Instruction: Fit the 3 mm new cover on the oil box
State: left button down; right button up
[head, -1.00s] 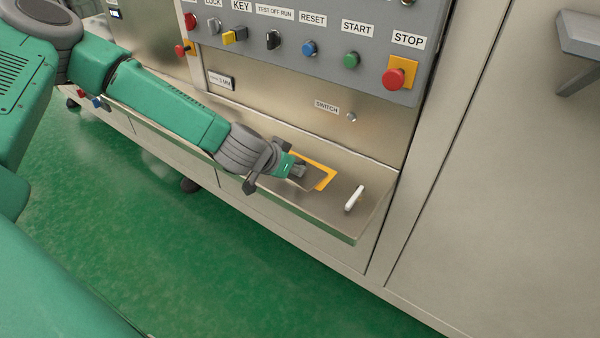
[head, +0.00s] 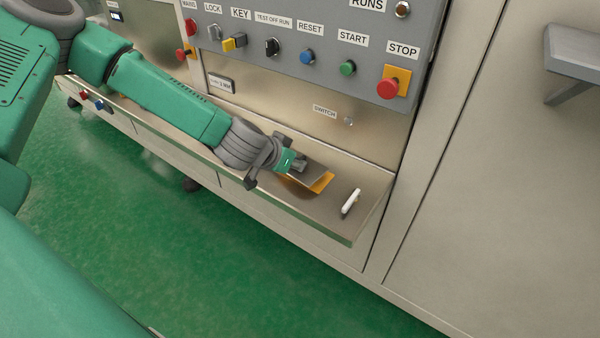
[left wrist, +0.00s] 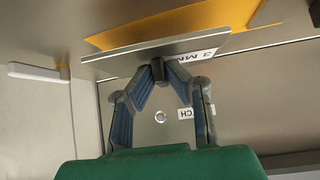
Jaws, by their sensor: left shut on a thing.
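The cover is a thin grey metal plate (head: 309,172); in the left wrist view its edge (left wrist: 120,52) runs across above my fingers. An orange-yellow surface (head: 322,183) on the steel shelf shows beyond and below the plate, and in the left wrist view (left wrist: 180,22). The plate hides part of it. The plate looks raised and tilted over it; any contact is hidden. The oil box cannot be told apart. My right gripper is not in view.
A white handle (head: 351,201) stands on the shelf (head: 310,222) to the right. A switch (head: 348,121) sits on the back wall, below a panel (head: 330,45) with buttons and knobs. The shelf's right end is clear around the handle.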

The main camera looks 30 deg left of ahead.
pick_arm(q)
jog(key=shift+d+r+p, duration=0.3)
jog(key=shift+r+p, duration=0.2)
jog(key=shift+r, duration=0.2)
jog(key=shift+a+r+p, duration=0.1)
jog(key=shift+r+p, duration=0.2)
jog(key=shift+a+r+p, duration=0.25)
jog(key=shift+r+p, duration=0.1)
jog(key=shift+p, duration=0.1)
jog(key=shift+d, duration=0.15)
jog(key=shift+r, duration=0.1)
